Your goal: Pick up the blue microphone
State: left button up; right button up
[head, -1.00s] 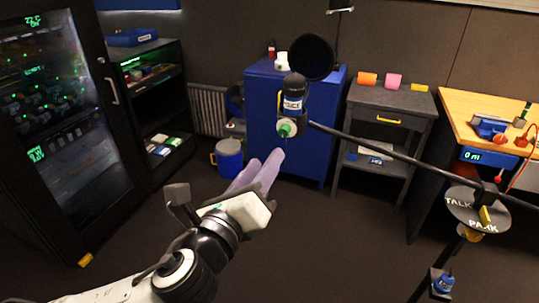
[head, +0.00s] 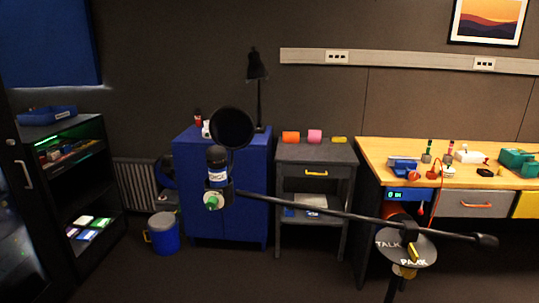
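A microphone (head: 217,163) with a black head and a blue-and-white label band stands upright in a holder (head: 217,190) with a green-tipped knob (head: 212,202). The holder is at the left end of a black boom arm (head: 320,211). A round black pop filter (head: 232,128) is just behind the microphone's head, to the upper right. Neither of my grippers is in the head view now.
The boom meets a round TALK/PARK disc (head: 405,247) on a stand at the lower right. Behind are a blue cabinet (head: 255,205), a grey side table (head: 317,154) and a wooden workbench (head: 380,150). A blue bucket (head: 163,235) stands on the floor. The floor at front left is clear.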

aim_at(218, 174)
jog(key=u, duration=1.85)
jog(key=i, duration=1.65)
jog(key=u, duration=1.9)
jog(key=i, duration=0.35)
jog(key=z, duration=3.5)
